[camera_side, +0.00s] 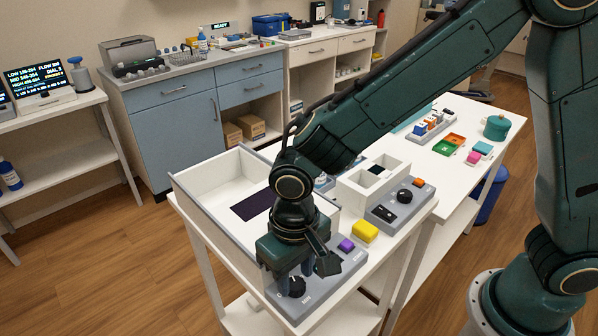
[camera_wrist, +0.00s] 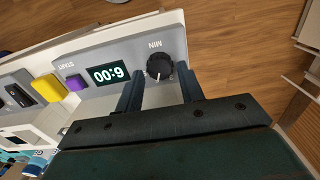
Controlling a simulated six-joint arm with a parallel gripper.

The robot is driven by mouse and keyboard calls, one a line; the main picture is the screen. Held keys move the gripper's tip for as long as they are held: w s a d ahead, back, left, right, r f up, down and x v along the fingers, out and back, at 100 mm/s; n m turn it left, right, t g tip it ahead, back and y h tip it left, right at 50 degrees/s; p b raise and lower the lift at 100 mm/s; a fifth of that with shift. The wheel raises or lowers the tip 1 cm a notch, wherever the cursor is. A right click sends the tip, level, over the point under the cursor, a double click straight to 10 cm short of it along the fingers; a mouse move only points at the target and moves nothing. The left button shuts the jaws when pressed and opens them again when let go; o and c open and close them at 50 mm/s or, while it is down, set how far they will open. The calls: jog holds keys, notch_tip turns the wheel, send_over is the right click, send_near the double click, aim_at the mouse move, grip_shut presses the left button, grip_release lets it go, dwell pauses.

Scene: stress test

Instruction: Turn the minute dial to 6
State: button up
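The black minute dial (camera_wrist: 159,67), with a white pointer mark, sits beside the "MIN" label on a grey timer panel (camera_wrist: 109,52). In the side view my gripper (camera_side: 296,276) points down at the dial (camera_side: 292,287), near the table's front corner. How high the fingertips are over the panel is hard to tell.
A purple START button (camera_wrist: 76,83) and a yellow block (camera_wrist: 47,88) are beside the display. A white open-topped box (camera_side: 205,215) stands behind my gripper. A second grey panel with a black knob (camera_side: 404,196) is farther right. Floor lies beyond the table edge.

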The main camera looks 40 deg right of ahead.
aim_at(296, 283)
notch_tip(296, 283, up, 12)
dwell(0.6)
jog(key=shift+r, duration=0.15)
jog(key=s+d+r+t, duration=0.2)
jog(key=s+d, duration=0.4)
jog(key=d, duration=0.5)
jog(key=s+d+r+t, duration=0.3)
jog(key=s+d, duration=0.3)
jog(key=d, duration=0.6)
jog(key=shift+s+d+r+t, duration=0.3)
jog(key=shift+s+r, duration=0.1)
jog(key=shift+r, duration=0.1)
